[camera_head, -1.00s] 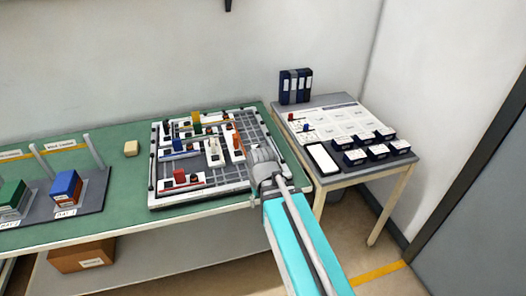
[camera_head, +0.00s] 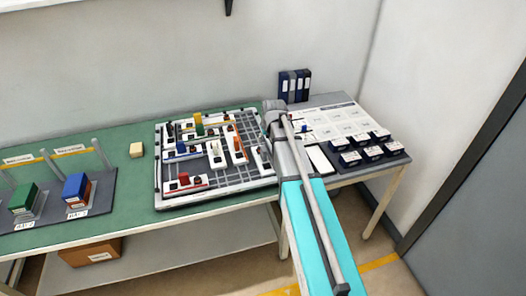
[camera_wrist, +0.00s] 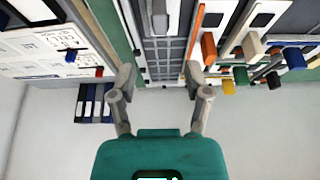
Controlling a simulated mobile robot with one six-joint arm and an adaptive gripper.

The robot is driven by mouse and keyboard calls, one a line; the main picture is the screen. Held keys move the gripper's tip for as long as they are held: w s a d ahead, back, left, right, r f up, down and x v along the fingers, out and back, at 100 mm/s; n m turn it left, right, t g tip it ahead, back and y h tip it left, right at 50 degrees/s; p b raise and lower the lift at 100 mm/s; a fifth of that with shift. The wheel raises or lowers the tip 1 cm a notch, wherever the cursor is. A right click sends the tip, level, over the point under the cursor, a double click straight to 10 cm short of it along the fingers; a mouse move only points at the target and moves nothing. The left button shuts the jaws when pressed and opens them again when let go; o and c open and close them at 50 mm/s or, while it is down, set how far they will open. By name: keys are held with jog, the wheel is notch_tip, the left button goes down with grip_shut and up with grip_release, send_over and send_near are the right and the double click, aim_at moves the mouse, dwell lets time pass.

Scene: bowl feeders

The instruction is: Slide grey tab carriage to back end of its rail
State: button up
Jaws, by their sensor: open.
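The board of rails (camera_head: 215,192) lies on the green bench. A light grey tab (camera_wrist: 160,18), which I take to be the grey tab carriage, shows at the top edge of the wrist view. It also seems to show near the board's right side (camera_head: 262,158), beside my arm, but small. Its rail is partly out of view. My gripper (camera_wrist: 159,78) is open and empty, its two fingers apart over the board's back edge. The tab lies above the gap between the fingers in the wrist view, apart from them. In the head view my arm hides the fingertips.
Binders (camera_head: 295,86) stand at the back of the side table. Small dark boxes (camera_head: 372,153) sit at its front.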

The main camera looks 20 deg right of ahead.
aim_at(264, 149)
jog(key=shift+f, duration=0.1)
jog(key=b+x, duration=1.2)
jog(key=x, duration=0.1)
jog(key=shift+w+f+b, duration=0.1)
jog(key=shift+f+b, duration=0.2)
jog(key=shift+b, duration=0.05)
dwell(0.5)
grip_shut()
dwell(0.4)
